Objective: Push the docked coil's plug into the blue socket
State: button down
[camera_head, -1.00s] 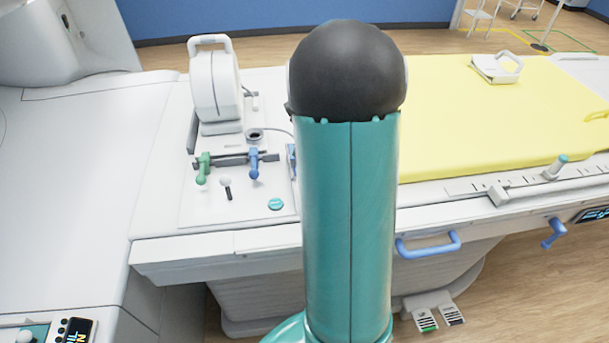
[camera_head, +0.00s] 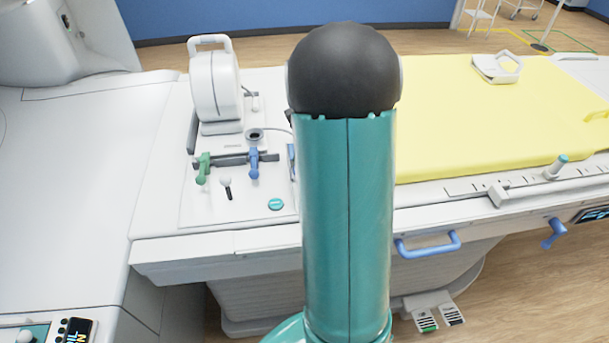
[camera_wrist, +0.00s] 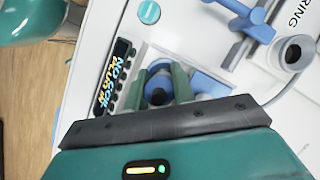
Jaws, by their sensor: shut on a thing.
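In the wrist view my gripper (camera_wrist: 159,90) has its two green fingers closed around a small blue and dark round piece (camera_wrist: 158,92), which looks like the plug. The fingers and gripper body partly hide it. Blue socket parts (camera_wrist: 208,84) show right beside the fingers; I cannot tell whether the plug touches or enters the socket. A grey cable (camera_wrist: 285,91) curves away to the right. In the head view the white docked coil (camera_head: 216,85) stands upright on the bed's left part. My teal arm hides the gripper and most of the blue socket (camera_head: 291,160) there.
A small display (camera_wrist: 112,75), partly readable as "NO COIL PLUG IN", sits beside the fingers. Blue (camera_head: 254,163) and green (camera_head: 203,168) levers and a dark round holder (camera_head: 255,135) lie near the coil. The yellow mattress (camera_head: 480,120) is right of my arm.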

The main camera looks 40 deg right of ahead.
jog(key=shift+f, duration=0.7)
dwell(0.4)
jog(key=c, duration=1.1)
grip_release()
jog(key=v, duration=1.3)
jog(key=shift+r, duration=0.35)
jog(key=shift+s, duration=0.1)
